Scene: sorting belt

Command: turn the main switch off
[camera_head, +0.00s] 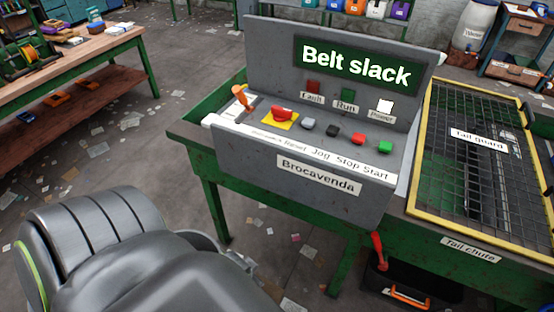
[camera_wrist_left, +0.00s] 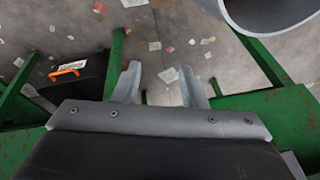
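The grey control box (camera_head: 318,185) stands on the green belt frame. A red rotary switch (camera_head: 282,114) on a yellow plate sits at the left of its panel. It looks like the main switch, but the small label under it is hard to read. Its handle lies roughly sideways across the plate. An orange-handled lever (camera_head: 242,97) stands left of it. My left gripper (camera_wrist_left: 160,78) is open and empty in the left wrist view, its fingers apart above the floor beside green frame bars. The gripper is not visible in the head view. My right gripper is not in view.
Grey, black, red and green buttons (camera_head: 384,147) line the panel. The display (camera_head: 356,66) reads "Belt slack"; the power lamp (camera_head: 385,106) is white. A yellow-framed tail guard (camera_head: 480,141) is at right. A red lever (camera_head: 378,251) hangs below, by a black crate (camera_wrist_left: 76,75).

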